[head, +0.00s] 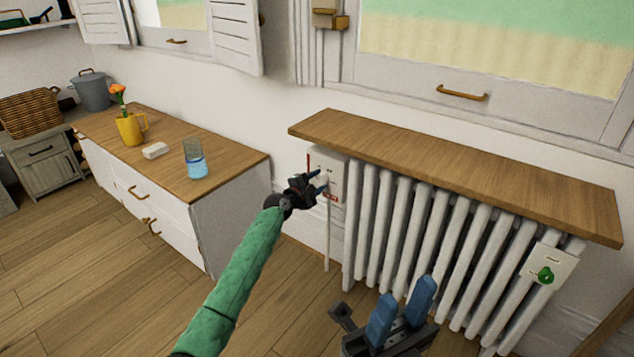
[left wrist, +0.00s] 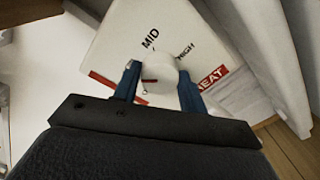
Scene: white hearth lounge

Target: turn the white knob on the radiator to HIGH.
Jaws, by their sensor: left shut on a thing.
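The white knob (left wrist: 158,74) sits on a white panel (left wrist: 190,35) printed MID, HIGH and a red HEAT label. My left gripper (left wrist: 157,85) is shut on the knob, one blue finger on each side. In the head view my left gripper (head: 322,181) is at the panel (head: 329,165) on the left end of the white radiator (head: 420,235), and mostly hides the knob. A dark mark shows on the knob, but I cannot tell which setting it points to. My right gripper (head: 403,300) is open and empty in front of the radiator.
A wooden shelf (head: 450,172) lies above the radiator. A green knob (head: 545,275) is on a plate at its right end.

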